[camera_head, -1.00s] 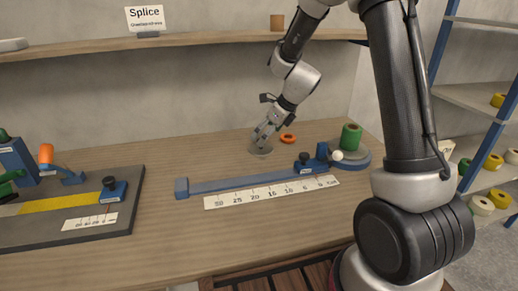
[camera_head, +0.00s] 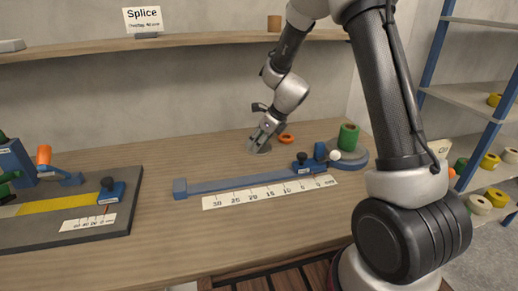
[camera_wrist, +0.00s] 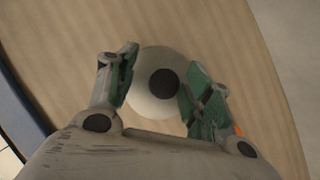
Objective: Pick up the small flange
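The small flange is a pale grey disc with a dark round hole, seen from above between my fingers in the wrist view (camera_wrist: 146,103). In the head view its pale round edge (camera_head: 254,150) shows on the wooden table near the back, under my gripper (camera_head: 262,141). In the wrist view my gripper (camera_wrist: 162,82) is open, with one green-padded finger at each side of the flange. The right finger covers part of its rim. I cannot tell whether the pads touch it.
An orange ring (camera_head: 286,138) lies close to the right of my gripper. A blue measuring rail (camera_head: 230,185) with a ruler strip (camera_head: 265,194) runs in front. A green roll (camera_head: 348,137) stands on a blue-grey round base at the right. The table's middle left is clear.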

